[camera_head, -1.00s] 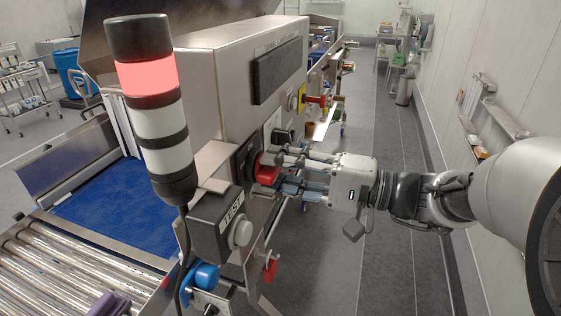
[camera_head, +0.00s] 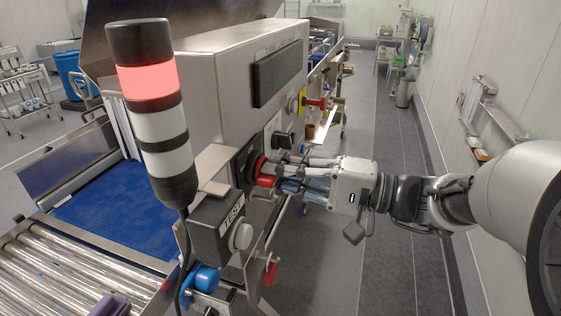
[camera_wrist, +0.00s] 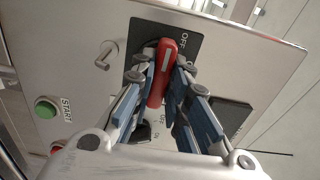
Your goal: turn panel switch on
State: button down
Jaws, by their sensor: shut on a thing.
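The panel switch has a red rotary handle (camera_wrist: 163,72) on a black plate (camera_wrist: 190,45) marked OFF near its upper right corner. In the wrist view the handle stands nearly upright, leaning slightly right at its top. It also shows as a red handle (camera_head: 265,178) in the head view. My gripper (camera_head: 279,172) is shut on it, with one finger on each side in the wrist view (camera_wrist: 160,80). Smaller lettering lower on the plate is partly hidden by my fingers.
A TEST box (camera_head: 218,226) and a signal tower (camera_head: 150,110) lit red stand left of my gripper. A yellow-backed red knob (camera_head: 303,99) is farther along the panel. A green START button (camera_wrist: 46,107) sits lower left. The aisle (camera_head: 390,160) is clear.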

jog(key=shift+m, duration=0.3)
jog(key=m+p, duration=1.7)
jog(key=shift+p, duration=0.3)
jog(key=shift+m, duration=0.3)
jog(key=c, duration=1.6)
grip_release()
jog(key=shift+o, duration=0.2)
jog(key=v, duration=1.2)
